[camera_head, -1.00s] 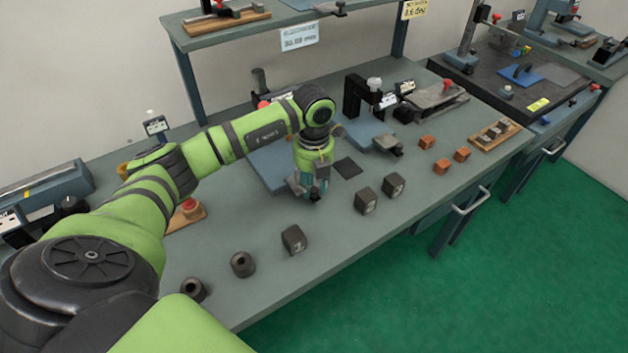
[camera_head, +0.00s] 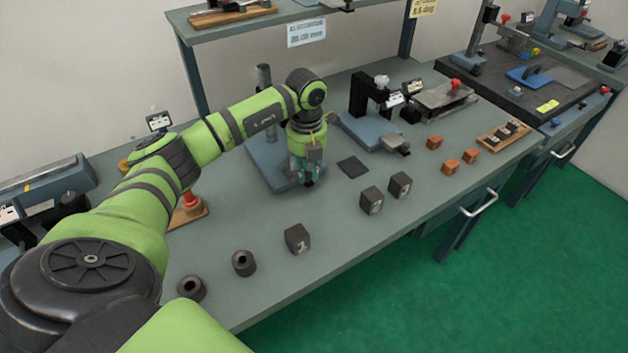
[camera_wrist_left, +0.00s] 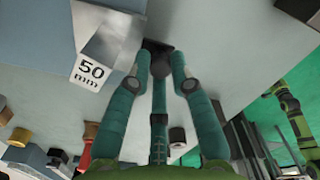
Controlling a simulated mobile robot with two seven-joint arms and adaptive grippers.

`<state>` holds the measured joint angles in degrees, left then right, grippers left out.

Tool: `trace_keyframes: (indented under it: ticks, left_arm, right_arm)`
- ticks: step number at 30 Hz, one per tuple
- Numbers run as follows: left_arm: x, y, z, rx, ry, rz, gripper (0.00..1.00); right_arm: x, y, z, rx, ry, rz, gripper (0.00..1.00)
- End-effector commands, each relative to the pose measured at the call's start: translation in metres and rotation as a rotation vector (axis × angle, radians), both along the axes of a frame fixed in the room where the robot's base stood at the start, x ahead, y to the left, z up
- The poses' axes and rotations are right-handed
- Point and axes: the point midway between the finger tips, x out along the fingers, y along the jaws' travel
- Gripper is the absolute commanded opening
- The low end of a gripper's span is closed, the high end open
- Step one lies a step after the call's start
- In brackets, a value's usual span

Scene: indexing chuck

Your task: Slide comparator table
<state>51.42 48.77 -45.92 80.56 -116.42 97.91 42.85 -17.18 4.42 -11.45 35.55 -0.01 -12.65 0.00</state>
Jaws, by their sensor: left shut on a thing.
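My left gripper (camera_head: 307,182) is over the front right part of a blue-grey comparator base (camera_head: 262,168) with an upright column (camera_head: 264,76) behind it. My arm hides much of the comparator and its table. In the left wrist view, the gripper's teal fingers (camera_wrist_left: 160,72) are closed around a small dark knob (camera_wrist_left: 160,50). A metallic block marked "50 mm" (camera_wrist_left: 92,70) is beside the fingers on the left. I cannot tell how the knob joins the table. My right gripper is not in view.
Dark numbered blocks (camera_head: 297,239) and dark cylinders (camera_head: 243,263) line the bench's front. A dark square pad (camera_head: 353,167) lies right of the gripper. Another blue-based instrument (camera_head: 372,130), orange blocks (camera_head: 450,167) and a wooden tray (camera_head: 507,136) are farther right.

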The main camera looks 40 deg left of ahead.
Motion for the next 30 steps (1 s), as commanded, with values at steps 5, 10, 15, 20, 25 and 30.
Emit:
trace_keyframes:
  ticks: [5,10,15,20,25,30]
  left_arm:
    - [0.0,-0.001,0.0,-0.001,-0.002,-0.001,0.0]
    - [0.0,-0.001,0.0,-0.002,-0.002,-0.001,0.33]
    - [0.0,-0.001,0.0,-0.002,-0.001,-0.001,0.33]
    - [0.001,-0.001,0.007,-0.002,-0.003,-0.001,0.33]
    - [0.001,-0.001,0.037,-0.001,-0.007,-0.001,0.33]
    - [0.001,-0.001,0.074,-0.001,-0.007,-0.001,0.33]
  right_arm:
    - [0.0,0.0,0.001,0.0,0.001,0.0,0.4]
    - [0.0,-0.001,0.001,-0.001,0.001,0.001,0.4]
    - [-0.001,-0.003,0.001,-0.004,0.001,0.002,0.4]
    - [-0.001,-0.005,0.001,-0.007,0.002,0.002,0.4]
    - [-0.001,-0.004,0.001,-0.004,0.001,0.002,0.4]
    - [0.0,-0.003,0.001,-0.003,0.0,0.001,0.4]
